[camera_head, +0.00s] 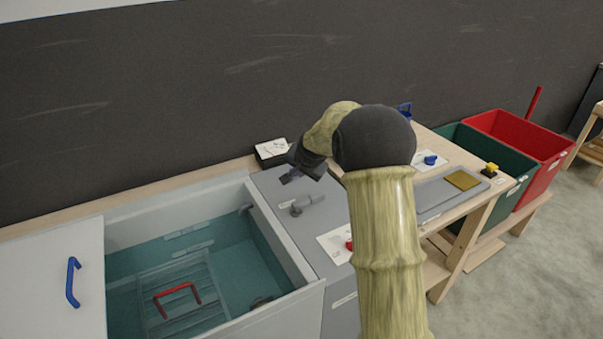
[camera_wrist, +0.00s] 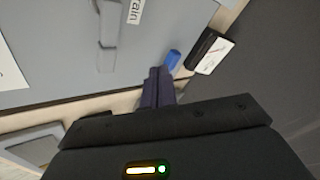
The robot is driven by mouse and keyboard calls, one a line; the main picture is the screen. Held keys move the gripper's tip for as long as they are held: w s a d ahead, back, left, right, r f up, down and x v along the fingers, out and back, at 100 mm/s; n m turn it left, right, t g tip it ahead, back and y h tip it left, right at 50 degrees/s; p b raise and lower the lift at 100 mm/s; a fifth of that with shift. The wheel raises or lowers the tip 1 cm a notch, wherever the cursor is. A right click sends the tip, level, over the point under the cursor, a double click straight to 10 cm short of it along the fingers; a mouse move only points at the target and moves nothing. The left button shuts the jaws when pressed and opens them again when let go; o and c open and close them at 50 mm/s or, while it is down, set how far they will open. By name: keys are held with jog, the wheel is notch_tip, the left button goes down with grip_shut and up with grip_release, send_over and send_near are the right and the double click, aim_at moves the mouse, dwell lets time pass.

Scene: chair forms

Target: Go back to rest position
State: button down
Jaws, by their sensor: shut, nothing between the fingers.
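My gripper (camera_head: 291,177) is shut and empty. It hangs over the grey panel (camera_head: 268,187) to the right of the basin, close to the back edge. In the wrist view my gripper (camera_wrist: 158,85) shows two dark fingers together, with a small blue thing (camera_wrist: 173,59) just past their tips. I cannot tell whether they touch it. My arm rises in front of the bench and hides part of it.
A grey lever (camera_head: 307,204) stands on the panel; a black box with a white card (camera_head: 271,151) is behind. An open basin (camera_head: 312,290) holds a red-handled rack (camera_head: 177,293). A grey tray (camera_head: 433,196), green bin (camera_head: 512,176) and red bin (camera_head: 548,146) are right.

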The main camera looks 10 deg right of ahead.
jog(key=s+r+n+g+p, duration=0.2)
jog(key=s+r+n+p, duration=0.1)
jog(key=s, duration=1.5)
jog(key=s+r+n+g+p, duration=0.2)
jog(key=s+n+p, duration=0.3)
jog(key=s, duration=1.3)
jog(key=shift+a+r+g+h+p, duration=0.35)
jog(key=shift+r+g+p, duration=0.1)
jog(key=shift+r, duration=0.25)
jog(key=shift+w, duration=0.1)
